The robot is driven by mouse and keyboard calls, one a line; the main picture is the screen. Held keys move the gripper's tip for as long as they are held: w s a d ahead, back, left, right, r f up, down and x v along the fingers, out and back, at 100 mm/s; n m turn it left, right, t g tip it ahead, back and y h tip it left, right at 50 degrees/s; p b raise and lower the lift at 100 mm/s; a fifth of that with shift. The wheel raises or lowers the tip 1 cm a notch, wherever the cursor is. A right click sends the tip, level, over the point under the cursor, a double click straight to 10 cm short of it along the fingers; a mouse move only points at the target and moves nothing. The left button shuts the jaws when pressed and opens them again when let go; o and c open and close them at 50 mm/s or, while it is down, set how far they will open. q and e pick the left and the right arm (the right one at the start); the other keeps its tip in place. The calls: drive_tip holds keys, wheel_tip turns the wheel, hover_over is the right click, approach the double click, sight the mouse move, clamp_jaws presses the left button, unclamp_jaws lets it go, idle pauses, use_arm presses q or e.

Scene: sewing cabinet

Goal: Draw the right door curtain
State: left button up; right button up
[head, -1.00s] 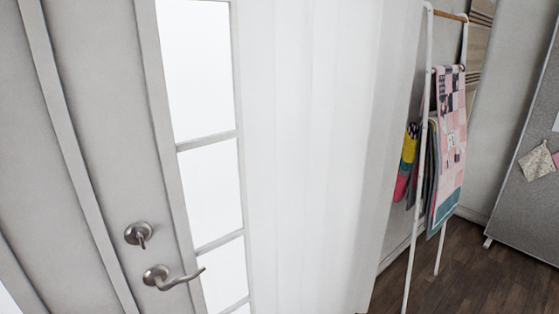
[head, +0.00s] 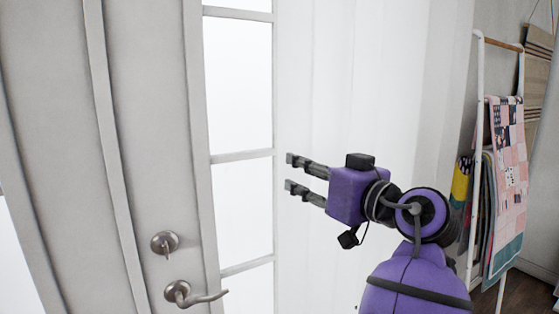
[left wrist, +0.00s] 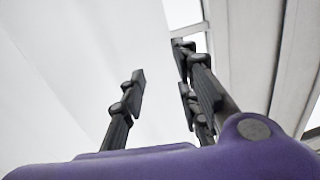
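The right door curtain (head: 330,90) is a sheer white cloth hanging in soft vertical folds, just right of the door's glass panes in the head view. My left gripper (head: 291,173) is in front of the curtain's left part, with its fingers pointing left toward the glass. The fingers are spread apart and no cloth shows between them. In the left wrist view the gripper (left wrist: 162,75) is also open, with pale cloth (left wrist: 60,75) to its left. I cannot tell whether it touches the curtain. My right gripper is out of view.
The grey door (head: 155,120) has a metal lever handle (head: 190,293) and a round lock (head: 164,244) left of the glass. A white ladder rack (head: 478,130) with a patchwork quilt (head: 508,180) stands at the right. Dark wood floor (head: 525,293) shows at lower right.

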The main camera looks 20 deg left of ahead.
sight(280, 152)
use_arm(q)
drive_tip(key=shift+n+g+y, duration=0.5)
drive_tip(key=shift+n+g, duration=0.1)
drive_tip(key=shift+n, duration=0.3)
drive_tip(key=a+r, duration=0.1)
drive_tip(key=a+r+p, duration=0.1)
drive_tip(key=a, duration=0.1)
drive_tip(key=w+a+r, duration=0.1)
drive_tip(key=a, duration=0.1)
drive_tip(key=shift+a+r, duration=0.2)
drive_tip(key=shift+r, duration=0.1)
drive_tip(key=shift+w+a+f, duration=0.1)
drive_tip(key=shift+w+a, duration=0.25)
drive_tip(key=shift+a, duration=0.15)
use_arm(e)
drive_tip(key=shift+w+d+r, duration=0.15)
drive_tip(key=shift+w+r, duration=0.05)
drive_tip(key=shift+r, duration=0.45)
use_arm(q)
clamp_jaws()
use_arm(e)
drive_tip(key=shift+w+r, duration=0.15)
